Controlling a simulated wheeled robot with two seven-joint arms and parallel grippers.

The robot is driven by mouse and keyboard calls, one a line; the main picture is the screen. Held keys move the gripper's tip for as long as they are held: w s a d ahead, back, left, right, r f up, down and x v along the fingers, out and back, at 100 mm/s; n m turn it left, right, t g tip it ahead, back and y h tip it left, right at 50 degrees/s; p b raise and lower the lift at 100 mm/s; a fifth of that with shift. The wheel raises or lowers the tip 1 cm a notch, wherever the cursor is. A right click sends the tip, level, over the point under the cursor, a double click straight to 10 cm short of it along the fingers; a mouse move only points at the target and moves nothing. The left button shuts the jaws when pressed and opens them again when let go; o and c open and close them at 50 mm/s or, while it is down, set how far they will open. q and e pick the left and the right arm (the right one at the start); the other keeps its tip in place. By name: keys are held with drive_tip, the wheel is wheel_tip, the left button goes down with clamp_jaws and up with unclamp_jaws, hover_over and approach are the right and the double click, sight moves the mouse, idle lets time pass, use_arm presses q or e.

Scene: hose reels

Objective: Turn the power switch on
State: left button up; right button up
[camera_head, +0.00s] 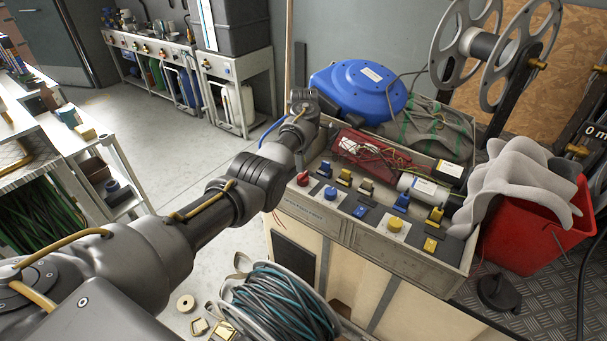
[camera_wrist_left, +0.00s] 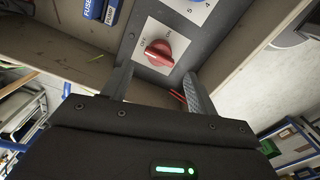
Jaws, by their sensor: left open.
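The power switch (camera_wrist_left: 159,53) is a red rotary knob on a light plate marked OFF and ON, seen in the left wrist view. A pale mark on the knob lies toward the OFF side. My left gripper (camera_wrist_left: 157,72) is open, its two fingers on either side of the view just short of the knob, with nothing between them; contact cannot be told. My right gripper is not in view.
The bench top holds a red knob (camera_head: 302,179), blue and yellow controls, loose wires and a blue hose reel (camera_head: 358,88). A red bin (camera_head: 520,240) stands to the right. A cable spool (camera_head: 275,305) lies in front. Open floor lies to the left.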

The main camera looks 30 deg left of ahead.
sight(303, 175)
use_arm(q)
drive_tip(key=f, duration=0.6)
drive_tip(key=shift+a+b, duration=0.2)
drive_tip(key=shift+b, duration=0.2)
drive_tip(key=shift+f, duration=0.55)
drive_tip(key=c, duration=0.7)
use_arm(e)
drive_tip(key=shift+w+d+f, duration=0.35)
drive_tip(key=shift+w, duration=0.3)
